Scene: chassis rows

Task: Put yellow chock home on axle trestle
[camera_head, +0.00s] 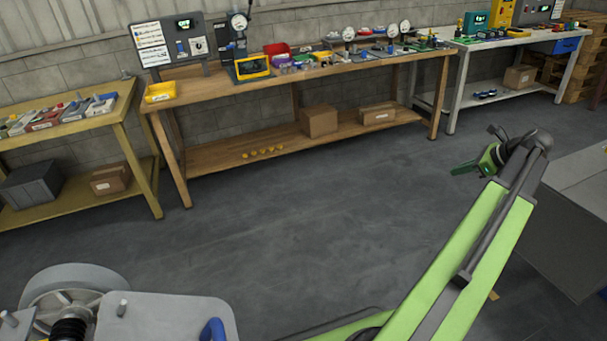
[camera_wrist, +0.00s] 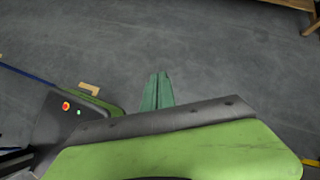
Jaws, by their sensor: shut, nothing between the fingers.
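My gripper (camera_head: 464,169) is at the right in the head view, above the floor, with its green fingers pointing left. In the wrist view the green fingers (camera_wrist: 157,90) lie together with nothing between them, over bare floor. I cannot make out the yellow chock for certain in either view. I cannot identify the axle trestle either. A pale wheel (camera_head: 75,280) and a grey plate (camera_head: 165,318) with pegs and a blue hook-like part show at the bottom left of the head view; I cannot tell whether they belong to it.
A long wooden workbench (camera_head: 225,85) with tools and gauges stands at the back, with small yellow pieces (camera_head: 265,151) on its lower shelf. A yellowish bench (camera_head: 125,115) stands left, a white one (camera_head: 462,82) at the back right. A grey box-like block (camera_head: 570,250) stands right. The middle floor is clear.

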